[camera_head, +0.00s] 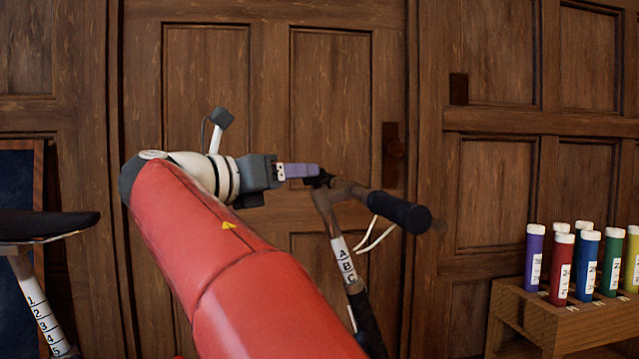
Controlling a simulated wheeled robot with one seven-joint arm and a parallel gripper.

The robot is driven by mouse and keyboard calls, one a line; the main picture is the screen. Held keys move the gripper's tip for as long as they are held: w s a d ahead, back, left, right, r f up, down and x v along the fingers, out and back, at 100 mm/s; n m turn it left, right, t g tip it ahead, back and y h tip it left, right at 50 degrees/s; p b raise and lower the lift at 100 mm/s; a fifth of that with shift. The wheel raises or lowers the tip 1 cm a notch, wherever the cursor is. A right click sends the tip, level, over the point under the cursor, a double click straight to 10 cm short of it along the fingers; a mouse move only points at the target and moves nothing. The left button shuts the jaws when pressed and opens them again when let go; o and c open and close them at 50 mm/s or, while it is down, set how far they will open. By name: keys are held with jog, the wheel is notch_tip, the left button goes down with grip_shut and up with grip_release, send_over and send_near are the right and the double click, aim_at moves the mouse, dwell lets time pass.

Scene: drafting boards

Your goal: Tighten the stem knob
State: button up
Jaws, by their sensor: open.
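My gripper (314,171), with purple fingers, is at the upper end of a brown and black stem (330,215). The stem is tilted and carries a white label (344,260) with the letters A, B and C. A small dark part (320,180) sits at the top of the stem, right at the fingertips. I cannot tell whether it is the stem knob or whether the fingers touch it. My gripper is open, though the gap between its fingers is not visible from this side. A handlebar with a black grip (400,212) runs right from the stem top.
A black saddle (45,225) on a numbered post (42,315) stands at left. A wooden rack (545,322) with several colored tubes (586,262) is at right. A wooden door (330,90) stands behind. White cables (378,238) loop under the grip.

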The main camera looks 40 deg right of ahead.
jog(key=d, duration=0.7)
jog(key=shift+w+d, duration=0.15)
jog(key=shift+w, duration=0.05)
jog(key=shift+c, duration=0.2)
jog(key=c, duration=0.9)
